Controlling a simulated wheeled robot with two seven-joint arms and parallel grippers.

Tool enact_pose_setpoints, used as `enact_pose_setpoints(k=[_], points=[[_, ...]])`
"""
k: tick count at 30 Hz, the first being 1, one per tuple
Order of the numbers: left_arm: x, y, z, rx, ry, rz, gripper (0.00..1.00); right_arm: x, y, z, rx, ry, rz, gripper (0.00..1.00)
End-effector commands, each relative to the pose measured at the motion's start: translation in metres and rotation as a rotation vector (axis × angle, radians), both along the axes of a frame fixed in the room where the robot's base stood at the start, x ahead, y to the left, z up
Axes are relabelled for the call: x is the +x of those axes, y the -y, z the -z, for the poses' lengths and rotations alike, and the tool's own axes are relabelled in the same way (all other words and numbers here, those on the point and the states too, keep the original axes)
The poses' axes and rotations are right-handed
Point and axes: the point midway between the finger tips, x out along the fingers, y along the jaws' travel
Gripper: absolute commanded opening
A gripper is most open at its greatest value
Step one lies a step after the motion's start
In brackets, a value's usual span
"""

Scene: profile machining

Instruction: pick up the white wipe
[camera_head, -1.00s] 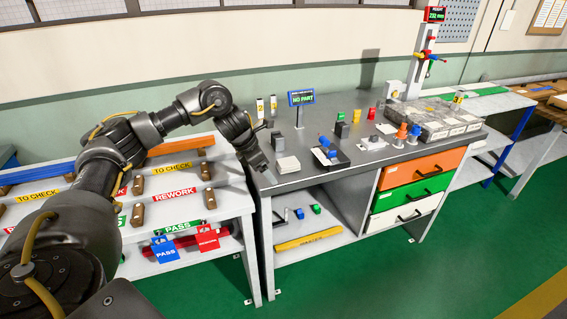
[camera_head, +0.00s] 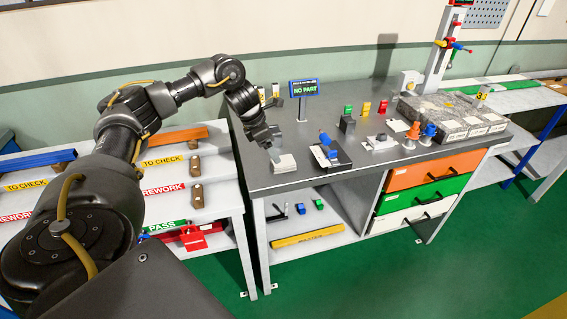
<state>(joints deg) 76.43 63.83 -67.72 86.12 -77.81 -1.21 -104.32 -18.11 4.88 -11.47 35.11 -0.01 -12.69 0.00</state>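The white wipe (camera_head: 284,164) appears as a small flat white stack near the front left of the grey workbench top (camera_head: 258,178). My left arm reaches in from the left, and my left gripper (camera_head: 274,152) points down just above the back left edge of the wipe. Its fingertips are close to the wipe; I cannot tell whether they touch it. The fingers are too small to show whether they are open or shut. My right gripper is not in view.
A black tray (camera_head: 340,164) with a blue item stands right of the wipe. The NO PART display (camera_head: 304,88) stands behind. Orange and blue pieces (camera_head: 413,133) and a grey stone-like block (camera_head: 445,112) are further right. A labelled rack (camera_head: 165,215) adjoins on the left.

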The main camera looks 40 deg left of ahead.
Motion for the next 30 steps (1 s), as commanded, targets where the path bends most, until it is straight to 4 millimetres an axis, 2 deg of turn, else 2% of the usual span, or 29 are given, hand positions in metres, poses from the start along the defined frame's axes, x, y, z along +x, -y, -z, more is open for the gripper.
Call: enact_pose_setpoints(k=[3, 10, 15, 21, 28, 30], points=[[0.004, 0.003, 0.009, 0.001, 0.001, 0.001, 0.78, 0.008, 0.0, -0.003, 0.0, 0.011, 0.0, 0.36], [0.008, 0.006, 0.014, 0.001, -0.001, 0.003, 0.78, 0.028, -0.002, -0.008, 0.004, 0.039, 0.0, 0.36], [0.021, 0.013, 0.033, -0.001, -0.003, 0.003, 0.78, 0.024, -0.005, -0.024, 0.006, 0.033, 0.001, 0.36], [0.028, 0.017, 0.055, 0.001, -0.001, 0.003, 0.78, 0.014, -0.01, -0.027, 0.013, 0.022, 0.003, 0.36], [0.029, 0.017, 0.058, 0.0, 0.001, 0.003, 0.78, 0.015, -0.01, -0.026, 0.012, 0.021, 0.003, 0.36], [0.029, 0.017, 0.057, 0.0, 0.001, 0.003, 0.72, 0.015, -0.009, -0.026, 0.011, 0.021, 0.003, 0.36]])
